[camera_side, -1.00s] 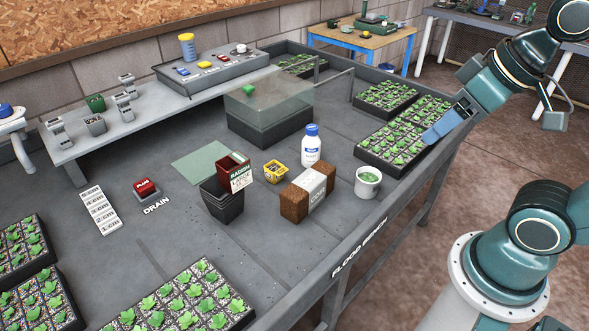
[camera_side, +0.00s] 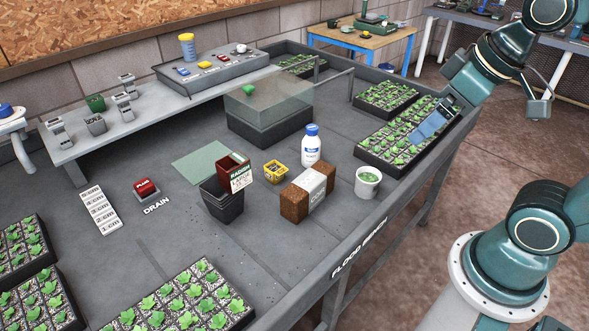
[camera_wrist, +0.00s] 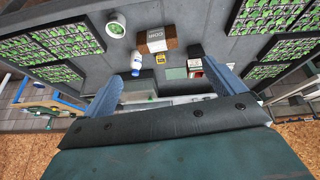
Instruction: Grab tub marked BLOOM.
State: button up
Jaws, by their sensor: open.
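I cannot read the word BLOOM on any container. A white bottle with a blue cap and blue label (camera_side: 311,147) stands upright mid-bench, and it also shows in the wrist view (camera_wrist: 136,62). A small yellow tub with a dark label (camera_side: 275,172) stands left of it, and it also shows in the wrist view (camera_wrist: 160,58). A white cup with green contents (camera_side: 368,182) is to the right. My gripper (camera_wrist: 160,74) is open and empty. In the side view it hangs over the right-hand seedling tray, apart from these containers.
A clear-topped box (camera_side: 268,110) is behind. Seedling trays (camera_side: 388,148) edge the bench. A blue-and-yellow tub (camera_side: 187,46) stands on the rear shelf console.

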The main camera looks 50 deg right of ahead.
jog(key=w+d+f+n+g, duration=0.1)
jog(key=w+d+f+n, duration=0.25)
jog(key=w, duration=0.55)
jog(key=n+g+h, duration=0.1)
jog(key=n+g, duration=0.3)
jog(key=n, duration=0.7)
send_near(369, 173)
jog(key=s+a+r, duration=0.1)
jog(key=a+r, duration=0.1)
jog(key=a, duration=0.2)
jog(key=shift+s+d+r, duration=0.2)
jog(key=shift+d+f, duration=0.15)
jog(key=shift+f, duration=1.25)
jog(key=shift+d+f, duration=0.2)
jog(key=shift+f, duration=1.25)
jog(key=shift+d+f, duration=0.15)
jog(key=shift+f, duration=1.25)
jog(key=shift+f, duration=0.15)
jog(key=shift+d+f, duration=0.2)
jog(key=shift+f, duration=1)
jog(key=shift+d+f, duration=0.15)
jog(key=shift+f, duration=1.05)
